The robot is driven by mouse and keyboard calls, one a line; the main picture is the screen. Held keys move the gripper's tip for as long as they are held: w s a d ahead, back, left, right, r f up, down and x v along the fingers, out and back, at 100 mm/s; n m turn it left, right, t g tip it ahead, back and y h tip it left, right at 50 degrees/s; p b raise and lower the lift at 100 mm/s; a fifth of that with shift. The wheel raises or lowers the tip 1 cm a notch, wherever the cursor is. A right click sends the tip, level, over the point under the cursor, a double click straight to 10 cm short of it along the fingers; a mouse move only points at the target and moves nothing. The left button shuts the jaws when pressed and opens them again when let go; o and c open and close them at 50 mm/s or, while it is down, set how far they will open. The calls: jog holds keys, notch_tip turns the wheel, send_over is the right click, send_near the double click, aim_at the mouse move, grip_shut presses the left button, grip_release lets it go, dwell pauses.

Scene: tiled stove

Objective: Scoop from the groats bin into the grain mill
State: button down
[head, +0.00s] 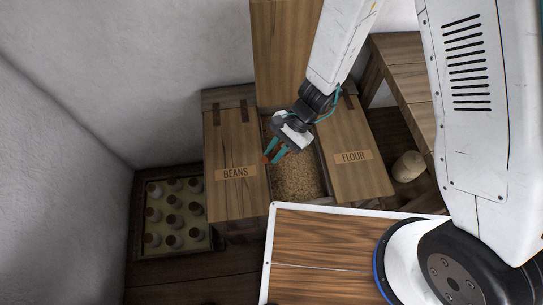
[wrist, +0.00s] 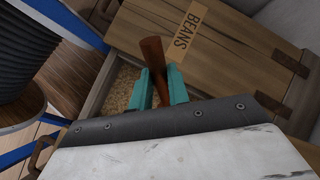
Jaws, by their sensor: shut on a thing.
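The groats bin (head: 322,196) stands open between two lidded bins, with pale brown groats (head: 298,178) inside. Its raised lid (head: 283,50) stands upright behind it. My gripper (head: 274,158) is over the back left part of the open bin, near the edge of the beans lid. In the wrist view its teal fingers (wrist: 162,88) are shut on a reddish-brown wooden handle (wrist: 153,52), which looks like a scoop's. The rest of the scoop is hidden. Groats (wrist: 122,85) show beside the fingers. I cannot make out a grain mill in either view.
The closed beans bin (head: 232,140) is left of the groats and the closed flour bin (head: 352,135) is right. A crate of bottles (head: 172,213) stands far left. A wooden table (head: 410,75) and a pale round object (head: 408,166) are at right. A wood-topped tray (head: 320,250) is in front.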

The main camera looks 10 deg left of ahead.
jog(key=w+d+r+m+g+y, duration=0.1)
jog(key=w+d+r+g+y, duration=0.3)
jog(key=w+g, duration=0.3)
jog(key=shift+w+d+g+y, duration=0.3)
jog(key=shift+w+d+y, duration=0.2)
jog(key=shift+w+y, duration=0.25)
jog(key=shift+s+m, duration=0.1)
jog(key=shift+m, duration=0.2)
dwell(1.3)
